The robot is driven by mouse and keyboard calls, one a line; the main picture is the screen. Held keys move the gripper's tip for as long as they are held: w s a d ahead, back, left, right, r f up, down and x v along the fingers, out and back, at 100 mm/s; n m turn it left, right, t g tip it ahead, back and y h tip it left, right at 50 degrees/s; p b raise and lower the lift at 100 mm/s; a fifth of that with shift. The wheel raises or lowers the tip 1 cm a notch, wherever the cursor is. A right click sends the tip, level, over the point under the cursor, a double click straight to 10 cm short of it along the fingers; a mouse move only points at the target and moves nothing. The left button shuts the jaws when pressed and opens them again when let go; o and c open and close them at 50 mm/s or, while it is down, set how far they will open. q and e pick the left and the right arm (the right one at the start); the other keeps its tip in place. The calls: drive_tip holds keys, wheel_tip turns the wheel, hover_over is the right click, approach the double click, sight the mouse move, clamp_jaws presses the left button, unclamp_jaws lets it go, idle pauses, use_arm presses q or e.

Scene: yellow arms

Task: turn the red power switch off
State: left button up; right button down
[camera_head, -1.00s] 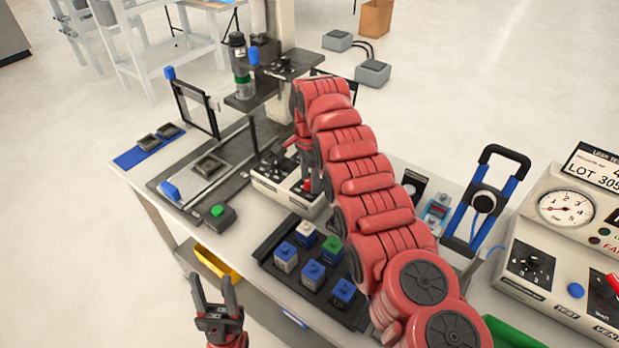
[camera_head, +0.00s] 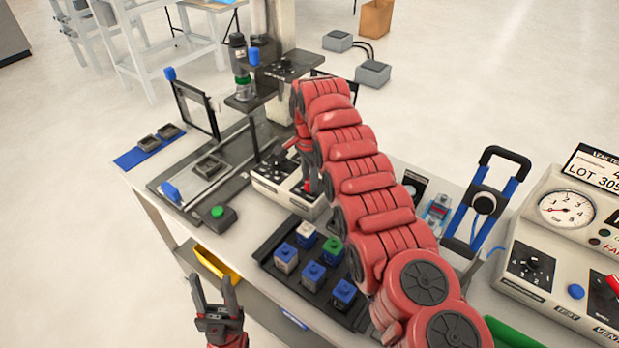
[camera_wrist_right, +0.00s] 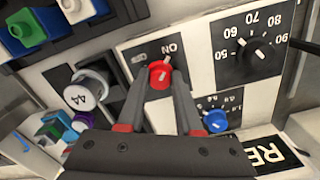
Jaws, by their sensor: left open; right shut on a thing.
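In the head view my right arm reaches down to the control box (camera_head: 268,181), and the arm hides most of the switch there. My left gripper (camera_head: 213,284) is open and empty, in front of the table's near edge.
In the right wrist view a blue knob (camera_wrist_right: 215,120) and a black dial (camera_wrist_right: 258,52) lie to the right of the switch, and a round "44" part (camera_wrist_right: 88,92) to its left. A tray of capped blocks (camera_head: 268,255) stands near the control box. A gauge unit (camera_head: 518,237) is at right.

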drive_tip(key=shift+n, duration=0.5)
drive_tip(key=shift+s+d, duration=0.1)
drive_tip(key=shift+f+n, duration=0.1)
drive_tip(key=shift+n, duration=1.6)
drive_tip(key=n, duration=0.2)
drive_tip(key=shift+n, duration=0.4)
drive_tip(key=n, duration=0.5)
drive_tip(key=shift+b, duration=0.4)
drive_tip(key=n, duration=0.2)
drive_tip(key=shift+n, duration=0.3)
drive_tip(key=shift+n+p, duration=0.35)
drive_tip(key=shift+n, duration=0.95)
